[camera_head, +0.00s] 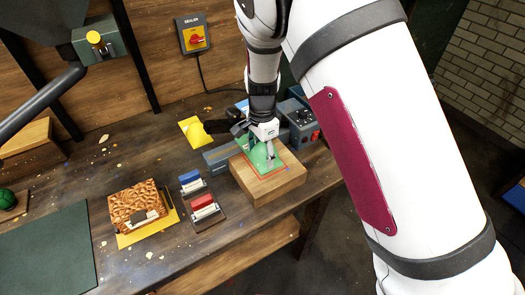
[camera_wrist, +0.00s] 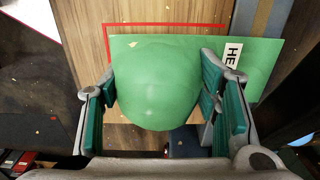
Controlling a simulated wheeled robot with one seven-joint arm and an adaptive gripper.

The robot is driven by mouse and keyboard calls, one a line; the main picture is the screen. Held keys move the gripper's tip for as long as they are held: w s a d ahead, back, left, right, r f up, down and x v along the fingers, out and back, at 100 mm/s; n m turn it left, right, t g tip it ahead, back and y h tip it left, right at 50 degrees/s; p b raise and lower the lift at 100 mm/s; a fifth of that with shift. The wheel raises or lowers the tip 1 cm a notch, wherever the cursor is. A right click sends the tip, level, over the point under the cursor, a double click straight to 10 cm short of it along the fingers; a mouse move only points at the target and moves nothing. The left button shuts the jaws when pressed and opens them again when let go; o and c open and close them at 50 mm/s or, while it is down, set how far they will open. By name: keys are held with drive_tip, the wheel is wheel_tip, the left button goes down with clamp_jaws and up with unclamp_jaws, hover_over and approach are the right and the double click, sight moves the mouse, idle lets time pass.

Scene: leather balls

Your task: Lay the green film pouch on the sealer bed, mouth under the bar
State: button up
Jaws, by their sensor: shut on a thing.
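The green film pouch (camera_wrist: 158,82) is a flat green sheet with a rounded bulge in its middle. A white label with black letters, partly hidden by a finger, sits near its right end in the wrist view. My gripper (camera_wrist: 160,95) is shut on the bulge, one finger on each side. In the head view the pouch (camera_head: 258,156) is at my gripper (camera_head: 267,148), over a wooden block (camera_head: 268,188) with a red outline. Whether it touches the wood I cannot tell. The blue-grey sealer (camera_head: 218,158) lies just behind the block; its bar is largely hidden by my arm.
A control box (camera_head: 303,122) with red buttons stands right of my wrist. A yellow sheet (camera_head: 196,130) lies behind. Red and blue items (camera_head: 202,204) in a dark rack and a patterned brown block (camera_head: 139,205) are to the left. A switch box (camera_head: 194,36) is on the wall.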

drive_tip(key=shift+f, duration=0.4)
drive_tip(key=o, duration=1.5)
drive_tip(key=shift+c, duration=0.2)
drive_tip(key=shift+r, duration=0.1)
